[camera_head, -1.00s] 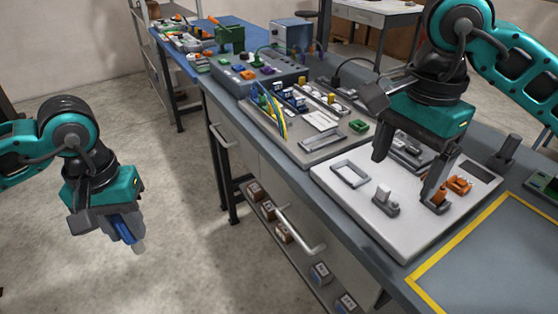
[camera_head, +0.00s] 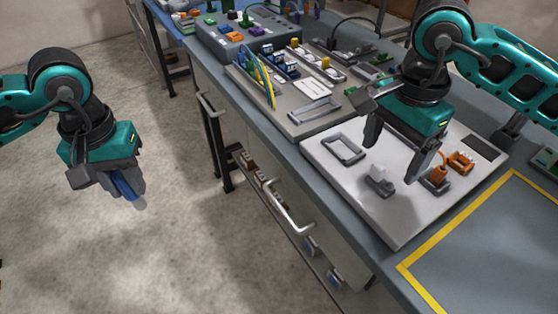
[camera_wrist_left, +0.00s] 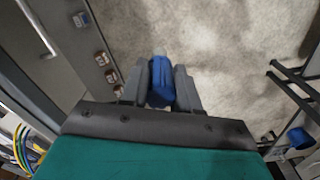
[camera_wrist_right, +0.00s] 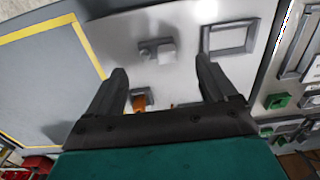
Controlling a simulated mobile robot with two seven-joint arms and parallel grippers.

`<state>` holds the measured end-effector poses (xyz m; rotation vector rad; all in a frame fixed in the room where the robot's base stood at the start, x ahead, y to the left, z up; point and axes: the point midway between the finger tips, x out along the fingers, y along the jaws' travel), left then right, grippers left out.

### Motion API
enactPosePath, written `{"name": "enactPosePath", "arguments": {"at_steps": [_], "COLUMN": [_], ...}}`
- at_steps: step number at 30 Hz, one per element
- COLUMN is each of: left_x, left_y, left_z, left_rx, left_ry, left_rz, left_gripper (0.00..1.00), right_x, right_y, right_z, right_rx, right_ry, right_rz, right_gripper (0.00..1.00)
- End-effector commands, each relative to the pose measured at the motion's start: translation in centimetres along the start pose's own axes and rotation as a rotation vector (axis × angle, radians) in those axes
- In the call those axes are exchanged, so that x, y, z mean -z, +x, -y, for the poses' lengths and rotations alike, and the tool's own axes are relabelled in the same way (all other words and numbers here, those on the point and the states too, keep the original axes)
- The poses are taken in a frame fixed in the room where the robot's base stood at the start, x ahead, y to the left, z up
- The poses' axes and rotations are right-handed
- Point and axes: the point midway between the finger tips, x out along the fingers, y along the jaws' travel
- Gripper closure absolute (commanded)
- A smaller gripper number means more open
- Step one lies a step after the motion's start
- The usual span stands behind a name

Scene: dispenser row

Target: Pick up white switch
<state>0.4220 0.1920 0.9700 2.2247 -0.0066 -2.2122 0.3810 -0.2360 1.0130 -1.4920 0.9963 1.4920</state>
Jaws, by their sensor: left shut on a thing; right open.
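The white switch (camera_head: 379,178) stands on a grey base on the light grey panel (camera_head: 398,228), left of an orange switch (camera_head: 439,174). In the right wrist view the white switch (camera_wrist_right: 166,52) lies ahead of the fingertips, roughly between their lines. My right gripper (camera_head: 402,150) is open and empty above the panel, just behind and above the white switch. It also shows in the right wrist view (camera_wrist_right: 162,70). My left gripper (camera_head: 130,198) hangs over the floor, left of the bench. It is shut on a blue object with a pale tip (camera_wrist_left: 161,82).
A grey rectangular frame (camera_head: 343,148) and an orange part (camera_head: 462,160) are also on the panel. A yellow-bordered area (camera_head: 490,250) lies at the front right. A second board (camera_head: 290,118) with wires and connectors stands behind. Drawer handles (camera_head: 288,212) stick out from the bench.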

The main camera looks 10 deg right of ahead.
Motion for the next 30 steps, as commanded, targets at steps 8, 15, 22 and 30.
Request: {"name": "enactPosePath", "arguments": {"at_steps": [8,15,22,30], "left_x": [0.0,0.0,0.0,0.0], "left_y": [-0.3,-0.3,-0.3,-0.3], "left_z": [0.0,0.0,0.0,0.0], "left_rx": [0.0,0.0,0.0,0.0], "left_ry": [0.0,0.0,0.0,0.0], "left_rz": [0.0,0.0,0.0,0.0], "left_gripper": [1.0,1.0,1.0,1.0], "right_x": [-0.4,-0.4,-0.4,-0.4], "right_y": [3.9,5.0,5.0,4.9], "right_z": [-0.5,-0.4,-0.4,-0.4], "right_rx": [-0.004,0.0,0.0,0.0], "right_ry": [0.001,0.0,0.0,0.0], "right_rz": [0.001,0.0,0.0,0.0], "right_gripper": [0.15,0.15,0.25,0.51]}}
